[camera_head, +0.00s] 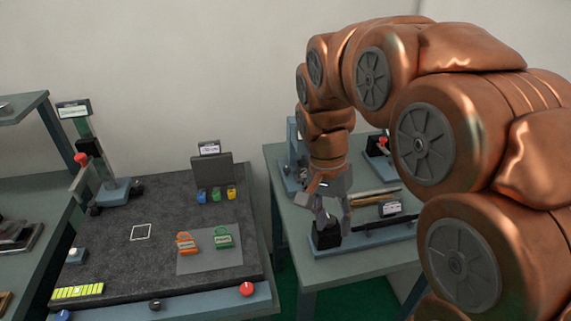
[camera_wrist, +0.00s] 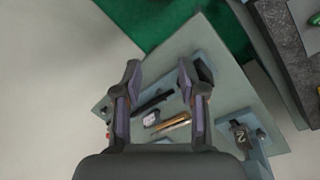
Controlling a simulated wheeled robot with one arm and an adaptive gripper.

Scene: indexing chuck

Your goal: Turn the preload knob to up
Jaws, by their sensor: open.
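My gripper (camera_head: 333,222) is open and empty above the right bench, fingers pointing down. In the wrist view its two fingers (camera_wrist: 159,70) stand apart with nothing between the tips. A blue-grey fixture (camera_head: 292,165) stands at the left back of this bench, partly hidden by my gripper and arm. The wrist view shows a blue-grey bracket with a dark part marked like a "2" (camera_wrist: 241,136), right of the fingers. I cannot tell for sure which part is the preload knob, nor its setting. A black block (camera_head: 326,238) sits below my gripper.
The right bench (camera_head: 318,275) also holds brass rods (camera_head: 374,195), a small label (camera_head: 390,208) and a red-knobbed device (camera_head: 382,143). A gap separates the benches.

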